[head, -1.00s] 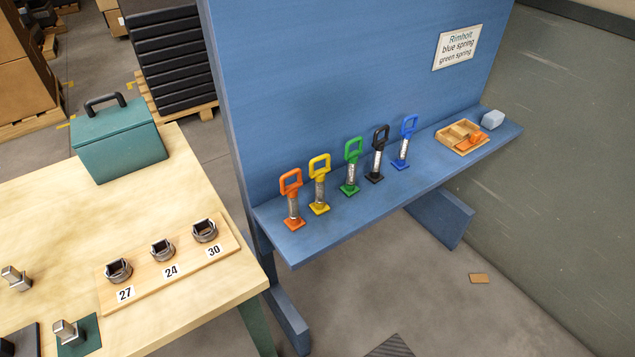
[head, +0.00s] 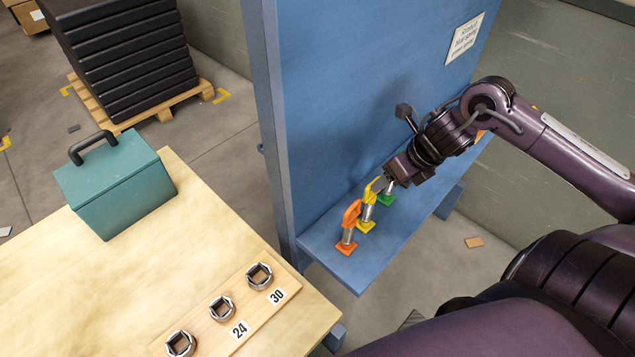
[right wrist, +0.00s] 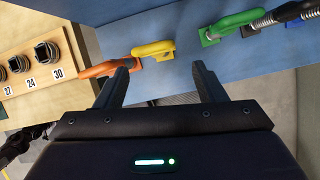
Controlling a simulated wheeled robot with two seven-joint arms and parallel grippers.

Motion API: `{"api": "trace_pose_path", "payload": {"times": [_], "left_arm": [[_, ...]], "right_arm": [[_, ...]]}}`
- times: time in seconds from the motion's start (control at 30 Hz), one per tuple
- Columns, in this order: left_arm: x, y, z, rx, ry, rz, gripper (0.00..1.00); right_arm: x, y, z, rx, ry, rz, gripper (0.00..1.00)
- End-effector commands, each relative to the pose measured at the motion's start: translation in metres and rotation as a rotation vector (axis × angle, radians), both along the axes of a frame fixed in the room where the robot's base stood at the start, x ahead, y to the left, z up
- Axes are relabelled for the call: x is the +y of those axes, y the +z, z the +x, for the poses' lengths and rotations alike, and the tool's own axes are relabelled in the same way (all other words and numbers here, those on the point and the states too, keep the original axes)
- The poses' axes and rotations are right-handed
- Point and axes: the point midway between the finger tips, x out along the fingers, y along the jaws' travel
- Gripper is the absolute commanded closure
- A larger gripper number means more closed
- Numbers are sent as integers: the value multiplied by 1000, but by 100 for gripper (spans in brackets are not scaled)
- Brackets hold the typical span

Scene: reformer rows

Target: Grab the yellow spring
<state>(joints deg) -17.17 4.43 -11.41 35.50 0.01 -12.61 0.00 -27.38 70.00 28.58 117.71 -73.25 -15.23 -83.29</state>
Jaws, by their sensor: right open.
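The yellow spring (head: 369,206) stands on the blue shelf between the orange spring (head: 349,228) and the green spring (head: 386,199). In the right wrist view the yellow handle (right wrist: 153,49) lies just beyond my right gripper (right wrist: 166,78), nearer its left finger. The orange handle (right wrist: 103,68) is close to the left fingertip, and the green handle (right wrist: 232,22) is beyond the right finger. My right gripper (head: 387,182) is open, with nothing seen between its fingers, close to the yellow spring in the head view.
The blue shelf (head: 335,262) has an upright back panel. A wooden table (head: 90,285) at left holds a teal box (head: 115,185) and a board with several metal sockets (head: 222,308). The black and blue springs are hidden behind my arm in the head view.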

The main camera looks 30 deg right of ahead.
Motion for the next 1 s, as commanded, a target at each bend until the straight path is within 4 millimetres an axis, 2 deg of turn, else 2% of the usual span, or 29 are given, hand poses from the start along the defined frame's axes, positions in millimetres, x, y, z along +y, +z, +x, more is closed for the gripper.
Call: {"api": "trace_pose_path", "payload": {"times": [0.03,0.13,0.5,0.7,1.0], "left_arm": [[0,2,2,-3,-1,-1,100],[1,3,6,-8,-2,1,100],[-7,1,-10,12,-4,-9,100],[-1,-6,-5,7,-4,-1,100],[5,-19,3,-4,0,6,100]], "right_arm": [[4,9,-4,5,64,-43,36],[8,11,-6,10,126,-82,36],[10,-11,6,7,129,-85,36],[11,-24,17,3,126,-83,36],[12,-33,26,1,124,-81,36]]}}
